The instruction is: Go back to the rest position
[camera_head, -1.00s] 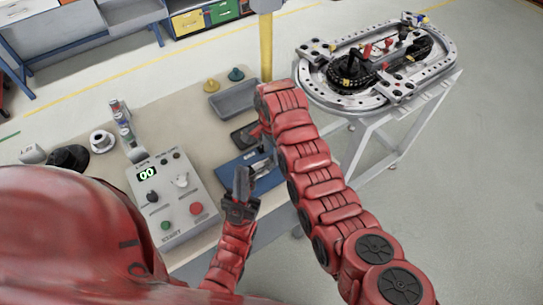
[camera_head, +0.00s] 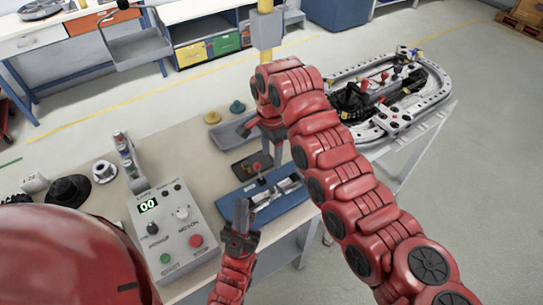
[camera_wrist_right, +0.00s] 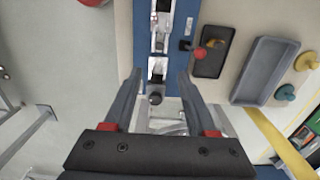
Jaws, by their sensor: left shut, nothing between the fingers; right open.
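My left gripper (camera_head: 240,216) is shut and empty. In the head view it points up beside the right edge of the control box, near the front of the bench. My right gripper (camera_wrist_right: 160,74) is open with nothing between its fingers. In the right wrist view its two fingers reach toward the end of the blue tray (camera_wrist_right: 170,8) with metal parts in it. In the head view my right arm crosses from lower right and bends down over the bench.
The control box (camera_head: 172,228) reads 00 and stands on the bench (camera_head: 95,140). A grey bin (camera_head: 230,133) and a small dark tray (camera_head: 243,170) lie near my right arm. A yellow post (camera_head: 267,40) rises behind. The ring track (camera_head: 440,85) stands right; open floor lies beyond it.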

